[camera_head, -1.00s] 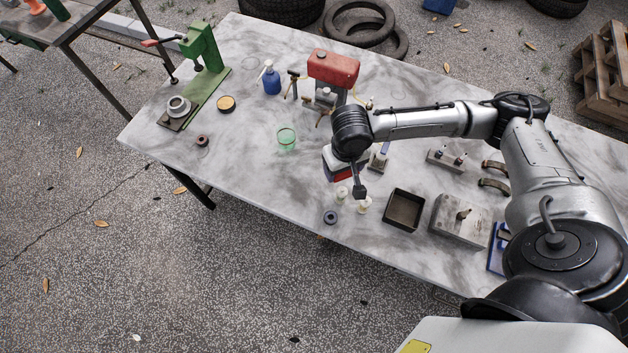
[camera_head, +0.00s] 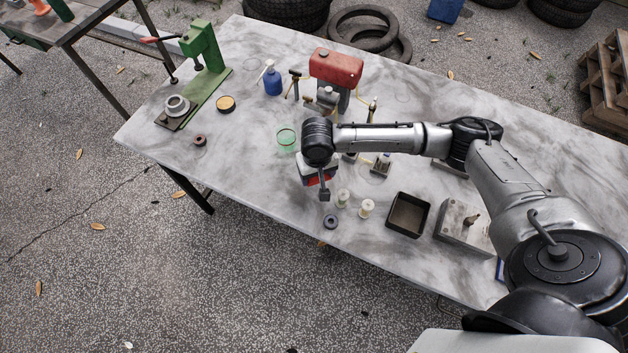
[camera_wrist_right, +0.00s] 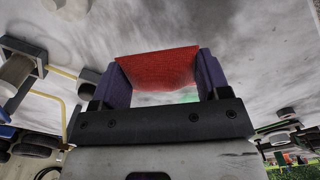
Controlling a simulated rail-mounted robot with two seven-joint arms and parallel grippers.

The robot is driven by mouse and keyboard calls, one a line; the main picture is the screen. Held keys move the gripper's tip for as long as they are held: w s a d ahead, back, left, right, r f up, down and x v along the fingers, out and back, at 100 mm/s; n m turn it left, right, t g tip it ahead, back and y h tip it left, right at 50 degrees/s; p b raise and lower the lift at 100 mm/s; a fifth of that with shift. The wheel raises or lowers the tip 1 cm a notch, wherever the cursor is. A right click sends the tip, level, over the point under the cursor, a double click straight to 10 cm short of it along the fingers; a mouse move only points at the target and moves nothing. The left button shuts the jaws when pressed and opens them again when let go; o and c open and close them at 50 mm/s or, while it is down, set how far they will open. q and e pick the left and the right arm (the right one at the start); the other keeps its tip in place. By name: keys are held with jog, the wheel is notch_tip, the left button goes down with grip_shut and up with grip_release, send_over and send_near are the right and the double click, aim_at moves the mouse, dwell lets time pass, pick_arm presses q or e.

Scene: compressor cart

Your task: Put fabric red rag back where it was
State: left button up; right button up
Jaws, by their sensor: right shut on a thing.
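The red fabric rag (camera_wrist_right: 158,67) is held between the two dark purple fingers of my right gripper (camera_wrist_right: 163,74) in the right wrist view. In the head view my right gripper (camera_head: 316,178) hangs over the marble table, just right of a green glass (camera_head: 286,139), and my wrist hides much of it. Only a small bit of red shows there. My left gripper is not in view.
A black tray (camera_head: 427,216), two pale spools (camera_head: 366,208) and a dark ring (camera_head: 330,221) stand near the front edge. A red compressor tank (camera_head: 336,67) and a blue bottle (camera_head: 271,80) stand behind.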

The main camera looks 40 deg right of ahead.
aim_at(314, 181)
jog(key=shift+w+a+f, duration=0.2)
jog(key=shift+w+f, duration=0.05)
jog(key=shift+w, duration=0.2)
jog(key=shift+f+b, duration=0.7)
jog(key=shift+f, duration=1.35)
jog(key=o, duration=0.8)
jog(key=shift+f, duration=0.1)
jog(key=shift+o, duration=0.2)
